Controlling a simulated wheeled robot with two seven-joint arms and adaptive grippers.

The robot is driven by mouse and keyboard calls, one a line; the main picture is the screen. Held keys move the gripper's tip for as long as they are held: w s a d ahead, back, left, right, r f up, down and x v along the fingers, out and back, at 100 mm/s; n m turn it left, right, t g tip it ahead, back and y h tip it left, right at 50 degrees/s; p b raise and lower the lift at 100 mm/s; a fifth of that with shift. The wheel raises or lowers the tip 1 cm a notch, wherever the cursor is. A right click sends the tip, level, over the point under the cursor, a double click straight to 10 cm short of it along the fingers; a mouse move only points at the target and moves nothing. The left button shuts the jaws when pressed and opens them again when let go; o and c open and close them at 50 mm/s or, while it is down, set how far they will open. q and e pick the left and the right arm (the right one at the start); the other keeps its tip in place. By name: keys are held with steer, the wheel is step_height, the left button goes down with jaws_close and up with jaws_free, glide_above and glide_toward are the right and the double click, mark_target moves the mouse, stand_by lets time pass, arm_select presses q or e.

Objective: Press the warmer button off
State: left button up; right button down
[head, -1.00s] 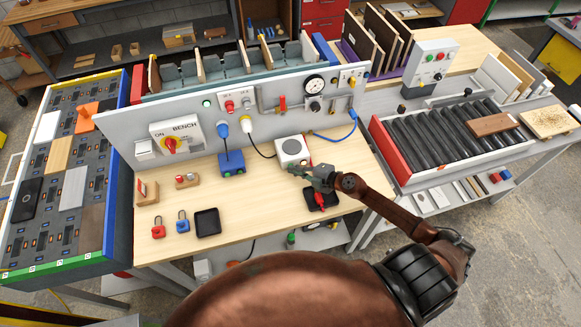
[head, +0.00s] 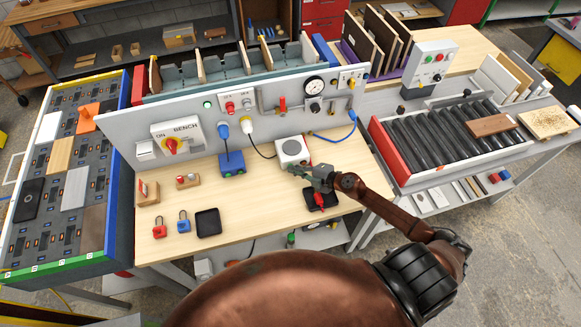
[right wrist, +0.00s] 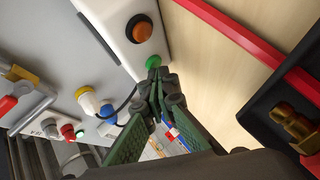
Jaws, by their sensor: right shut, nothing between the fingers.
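The warmer (head: 292,148) is a white box with a round dark top, standing on the wooden bench by the grey panel. In the right wrist view, the warmer's white face (right wrist: 118,20) carries a round orange button (right wrist: 142,29) and a smaller green button or lamp (right wrist: 153,62). My right gripper (head: 293,169) is shut and empty at the warmer's front. In the right wrist view its fingertips (right wrist: 160,76) are right at the green part; I cannot tell whether they touch it. The orange button is uncovered, beyond the tips. My left gripper is not in view.
A black tray (head: 310,206) with a red item lies beneath my right forearm. A blue box (head: 231,163) with a cable stands left of the warmer. Padlocks and another black tray (head: 208,222) lie farther left. The panel (head: 262,128) rises behind; bench space between is clear.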

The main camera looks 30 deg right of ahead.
steer(key=shift+s, duration=0.15)
steer(key=shift+s+a+r+p, duration=0.1)
steer(key=shift+s+a+p, duration=0.15)
steer(key=shift+s, duration=0.5)
steer(key=shift+s+a+p, duration=0.15)
steer(key=shift+s+p, duration=0.15)
steer(key=shift+s, duration=0.45)
steer(key=shift+s+a+p, duration=0.15)
steer(key=shift+s, duration=0.55)
steer(key=shift+s+a+p, duration=0.15)
steer(key=shift+s, duration=0.5)
steer(key=c, duration=2.7)
jaws_free()
